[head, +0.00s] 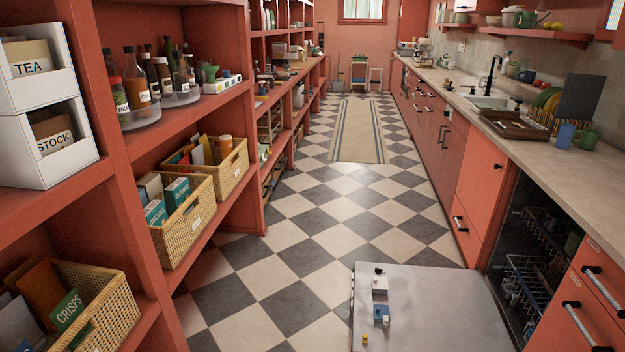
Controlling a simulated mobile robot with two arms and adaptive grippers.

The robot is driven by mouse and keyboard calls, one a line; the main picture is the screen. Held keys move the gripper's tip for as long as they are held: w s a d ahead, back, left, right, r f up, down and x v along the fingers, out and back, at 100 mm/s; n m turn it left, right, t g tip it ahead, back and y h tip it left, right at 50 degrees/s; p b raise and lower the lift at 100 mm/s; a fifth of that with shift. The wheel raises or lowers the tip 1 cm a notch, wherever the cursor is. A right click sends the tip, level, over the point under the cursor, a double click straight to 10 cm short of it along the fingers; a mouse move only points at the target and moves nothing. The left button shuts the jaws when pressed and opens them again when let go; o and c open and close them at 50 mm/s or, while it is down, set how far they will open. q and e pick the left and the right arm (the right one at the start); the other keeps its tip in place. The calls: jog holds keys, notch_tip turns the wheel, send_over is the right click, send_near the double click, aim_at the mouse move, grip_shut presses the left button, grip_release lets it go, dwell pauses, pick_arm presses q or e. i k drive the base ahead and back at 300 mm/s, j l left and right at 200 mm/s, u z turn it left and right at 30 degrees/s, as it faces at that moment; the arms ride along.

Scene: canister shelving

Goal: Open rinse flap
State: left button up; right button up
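The dishwasher door (440,305) lies folded down flat over the floor at the bottom right of the head view, its pale inner face up. Small fittings sit near its left edge: a white block (380,285) with a dark knob-like part (378,271) behind it, a blue and white piece (382,315), and a small yellow piece (365,339). I cannot tell which of these is the rinse flap or whether it is open. Neither of my grippers is in view.
Dish racks (540,285) show inside the open dishwasher at the right. The counter (545,130) runs along the right. Red shelving (180,120) with bottles and baskets lines the left. The checkered floor (300,240) between is clear, with a runner (357,130) further back.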

aim_at(379, 283)
jog(key=i+j+z, duration=0.15)
jog(key=i, duration=0.3)
jog(key=i+j+z, duration=0.15)
jog(key=i, duration=0.3)
jog(key=i+j+z, duration=0.15)
jog(key=i, duration=0.25)
jog(key=i+j+z, duration=0.15)
jog(key=i, duration=0.25)
jog(key=j, duration=0.15)
